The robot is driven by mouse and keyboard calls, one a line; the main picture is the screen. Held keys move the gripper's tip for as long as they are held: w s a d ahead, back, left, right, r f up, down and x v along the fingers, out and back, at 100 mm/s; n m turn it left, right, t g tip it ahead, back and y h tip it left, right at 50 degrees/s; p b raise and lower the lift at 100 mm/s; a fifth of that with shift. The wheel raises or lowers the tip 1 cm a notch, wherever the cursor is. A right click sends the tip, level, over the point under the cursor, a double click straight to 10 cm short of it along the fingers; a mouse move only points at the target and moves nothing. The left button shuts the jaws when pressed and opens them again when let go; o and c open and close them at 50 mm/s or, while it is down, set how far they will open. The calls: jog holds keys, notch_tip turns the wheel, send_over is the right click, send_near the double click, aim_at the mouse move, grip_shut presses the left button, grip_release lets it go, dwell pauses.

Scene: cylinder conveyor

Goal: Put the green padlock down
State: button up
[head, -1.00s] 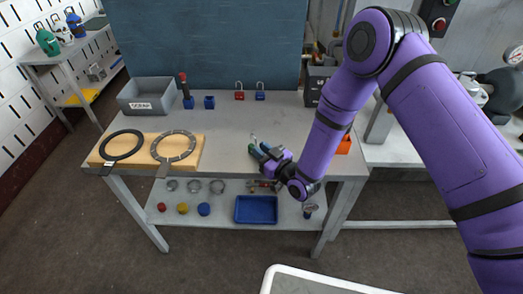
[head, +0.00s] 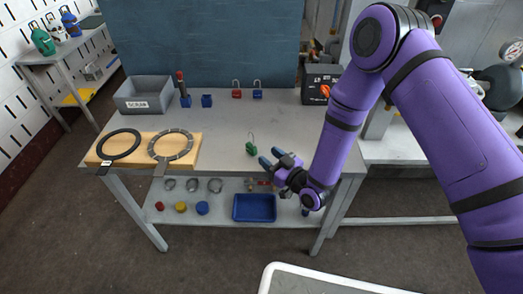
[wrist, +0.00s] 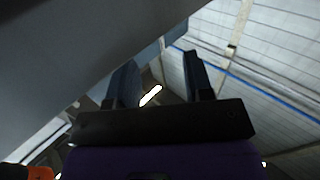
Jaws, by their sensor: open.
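The green padlock (head: 251,149) stands on the grey table top (head: 225,122), near its front edge and right of the wooden board, with its thin shackle up. My gripper (head: 270,157) is open and empty, just right of the padlock and apart from it. In the wrist view my two dark fingers (wrist: 158,80) are spread with nothing between them, and the padlock does not show there.
A red padlock (head: 237,92) and a blue padlock (head: 257,93) stand at the back of the table. A grey bin (head: 145,107) is at the back left. A wooden board (head: 190,158) with two rings lies front left. A blue tray (head: 254,220) sits on the lower shelf.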

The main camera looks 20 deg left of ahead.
jog(key=v, duration=0.6)
jog(key=shift+s+d, duration=0.2)
jog(key=shift+d, duration=0.1)
